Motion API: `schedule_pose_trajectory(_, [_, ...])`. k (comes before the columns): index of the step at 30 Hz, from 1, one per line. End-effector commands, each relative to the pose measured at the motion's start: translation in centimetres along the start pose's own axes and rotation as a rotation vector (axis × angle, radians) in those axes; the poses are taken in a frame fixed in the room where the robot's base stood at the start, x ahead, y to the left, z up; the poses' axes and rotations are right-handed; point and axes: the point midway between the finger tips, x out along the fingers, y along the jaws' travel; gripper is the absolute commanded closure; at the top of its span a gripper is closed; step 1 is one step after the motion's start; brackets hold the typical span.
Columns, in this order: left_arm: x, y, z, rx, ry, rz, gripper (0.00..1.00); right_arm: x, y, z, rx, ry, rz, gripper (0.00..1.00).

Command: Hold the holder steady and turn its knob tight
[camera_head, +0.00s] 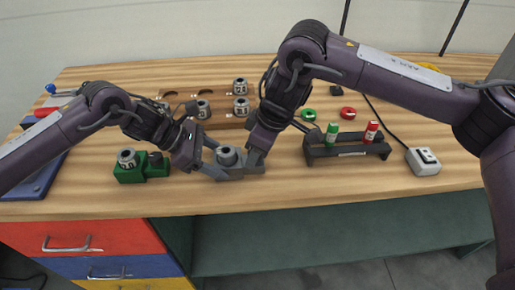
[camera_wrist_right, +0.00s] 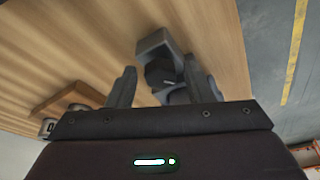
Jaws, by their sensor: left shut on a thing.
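The grey holder (camera_head: 236,172) stands near the front edge of the table, with a round metal piece (camera_head: 228,157) upright in it. My left gripper (camera_head: 207,158) is shut on the holder at its left side. My right gripper (camera_head: 254,158) is at the holder's right side, pointing down. In the right wrist view its two fingers (camera_wrist_right: 157,88) are apart, with the dark knob (camera_wrist_right: 160,73) between them and a gap beside it. The grey holder's arm (camera_wrist_right: 155,44) shows just beyond the fingertips.
A green block (camera_head: 129,175) with a metal piece stands to the left. A wooden rack (camera_head: 215,122) with several metal pieces is behind. A dark stand (camera_head: 345,153) with a green and a red bottle stands right, near a white switch box (camera_head: 422,161). The front-right tabletop is clear.

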Motion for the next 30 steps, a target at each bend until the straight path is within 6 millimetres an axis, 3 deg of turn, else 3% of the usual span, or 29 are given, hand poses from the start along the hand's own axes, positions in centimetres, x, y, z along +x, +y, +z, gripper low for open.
schedule_pose_trajectory(19, [0.0, 0.0, 0.0, 0.001, 0.0, -0.001, 0.87, -0.2, 0.0, 0.0, -0.002, 0.001, -0.001, 0.51])
schedule_pose_trajectory(30, [0.1, 0.0, 0.0, 0.0, 0.0, -0.001, 0.87, -3.5, 0.1, -0.1, -0.003, 0.002, 0.002, 0.51])
